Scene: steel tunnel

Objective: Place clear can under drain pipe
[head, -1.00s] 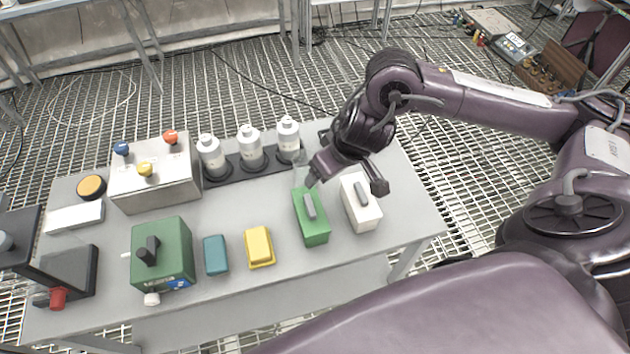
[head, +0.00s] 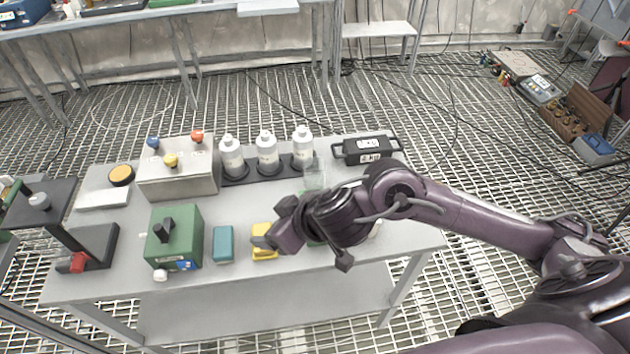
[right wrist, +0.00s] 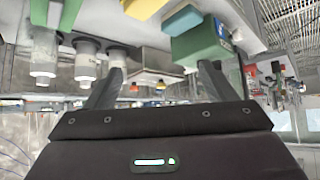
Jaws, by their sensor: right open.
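A clear can (head: 314,178) stands on the grey table in front of the rightmost white bottle; its see-through walls are faint. I cannot make out a drain pipe for certain. A white stub (head: 160,275) sticks out low on the front of the green box (head: 178,238) with a black handle. My right gripper (head: 303,252) is open and empty over the table's front part, nearer to me than the can and near the yellow block. Its two spread fingers also show in the right wrist view (right wrist: 161,75). My left gripper is out of view.
White bottles (head: 267,150) stand in a black rack beside a metal box (head: 178,176) with coloured knobs. A yellow block (head: 263,252) and teal block (head: 223,244) lie near the front. A black case (head: 367,149) is at the back right. My arm covers the green and white handled blocks.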

